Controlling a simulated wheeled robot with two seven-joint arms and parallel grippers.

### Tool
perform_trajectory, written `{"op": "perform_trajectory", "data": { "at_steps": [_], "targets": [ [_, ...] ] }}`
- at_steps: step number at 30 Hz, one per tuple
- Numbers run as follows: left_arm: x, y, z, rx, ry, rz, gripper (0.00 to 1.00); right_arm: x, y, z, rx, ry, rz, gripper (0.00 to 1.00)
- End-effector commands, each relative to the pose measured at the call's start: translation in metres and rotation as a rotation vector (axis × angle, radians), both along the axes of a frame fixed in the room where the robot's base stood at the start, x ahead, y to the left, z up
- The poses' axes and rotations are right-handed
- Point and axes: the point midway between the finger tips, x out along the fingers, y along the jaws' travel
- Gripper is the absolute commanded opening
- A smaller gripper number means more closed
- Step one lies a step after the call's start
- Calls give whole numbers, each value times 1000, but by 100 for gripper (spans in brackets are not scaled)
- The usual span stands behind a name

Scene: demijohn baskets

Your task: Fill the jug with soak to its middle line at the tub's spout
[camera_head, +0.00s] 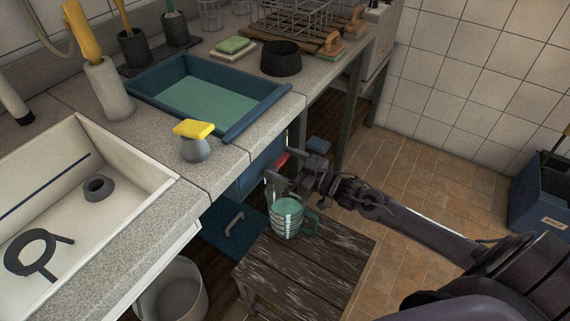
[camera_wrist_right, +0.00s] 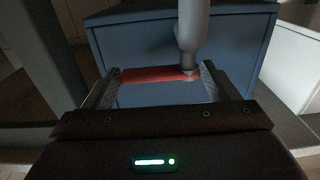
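The blue tub (camera_head: 244,129) on the counter holds green liquid. Below its front, a red lever (camera_head: 282,160) shows by the spout. My right gripper (camera_head: 280,183) is there, above the jug. In the right wrist view, the red lever (camera_wrist_right: 155,75) lies across between the two wide-apart fingers, beside a grey vertical pipe (camera_wrist_right: 193,30). The jug (camera_head: 287,218), with a green handle and ring lines, stands upright on the wooden stool. Green shows inside it; I cannot tell its level against the middle line. My left gripper is not in view.
A white sink (camera_head: 150,170) with grey rings is at left. A sponge-topped pot (camera_head: 194,145) stands near the counter edge. A pale bucket (camera_head: 180,295) is beside the stool (camera_head: 325,255). A blue bin (camera_head: 540,200) stands at far right. The tiled floor between is clear.

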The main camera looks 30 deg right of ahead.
Motion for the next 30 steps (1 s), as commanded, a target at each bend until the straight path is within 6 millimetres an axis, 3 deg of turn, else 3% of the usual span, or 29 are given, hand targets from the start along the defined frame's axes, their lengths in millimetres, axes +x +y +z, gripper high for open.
{"op": "perform_trajectory", "data": {
  "at_steps": [3,14,30],
  "targets": [
    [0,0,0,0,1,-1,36,0,0,0,0,0,-1,96],
    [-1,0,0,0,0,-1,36,-5,-3,-1,0,2,-2,96],
    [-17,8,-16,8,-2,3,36,-64,-39,0,0,2,0,96]
  ]
}}
